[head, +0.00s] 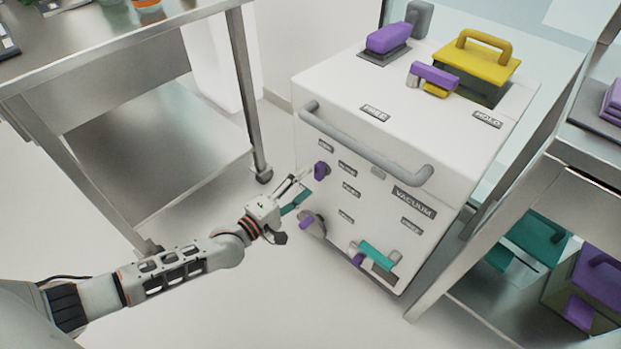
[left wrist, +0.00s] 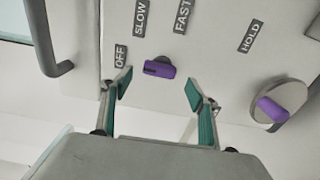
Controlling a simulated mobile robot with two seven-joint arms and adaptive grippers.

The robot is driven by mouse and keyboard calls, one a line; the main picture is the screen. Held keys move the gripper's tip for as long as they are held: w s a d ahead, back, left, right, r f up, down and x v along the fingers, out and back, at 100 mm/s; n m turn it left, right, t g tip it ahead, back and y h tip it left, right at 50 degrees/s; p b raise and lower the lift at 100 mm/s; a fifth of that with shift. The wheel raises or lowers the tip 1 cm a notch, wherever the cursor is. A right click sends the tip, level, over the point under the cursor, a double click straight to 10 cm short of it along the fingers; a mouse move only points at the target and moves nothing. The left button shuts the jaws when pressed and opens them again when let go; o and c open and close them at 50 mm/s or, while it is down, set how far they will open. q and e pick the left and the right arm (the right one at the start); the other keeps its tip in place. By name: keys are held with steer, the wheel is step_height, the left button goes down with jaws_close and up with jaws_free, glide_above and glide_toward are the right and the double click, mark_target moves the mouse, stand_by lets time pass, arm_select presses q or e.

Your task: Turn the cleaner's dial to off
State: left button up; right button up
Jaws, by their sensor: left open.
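The cleaner (head: 375,190) is a white cabinet with a grey handle bar. Its small purple dial (head: 320,171) is on the front panel, near the left edge. In the left wrist view the dial (left wrist: 160,68) shows near the OFF label (left wrist: 120,55), with SLOW (left wrist: 140,18) and FAST (left wrist: 183,17) above it. I cannot tell which label it points to. My left gripper (head: 300,189) is open and empty in front of the panel. In the left wrist view its teal-padded fingers (left wrist: 158,89) are on either side of the dial, apart from it. My right gripper is out of view.
A round plate with a purple lever (head: 307,222) is below the dial, near HOLD (left wrist: 251,36). A teal-handled part (head: 377,256) is lower on the panel. A metal table (head: 120,45) stands left, a metal shelf (head: 500,245) right.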

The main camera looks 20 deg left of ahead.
arm_select(q)
steer(key=v, duration=0.8)
steer(key=shift+s, duration=0.3)
steer(key=shift+a, duration=0.1)
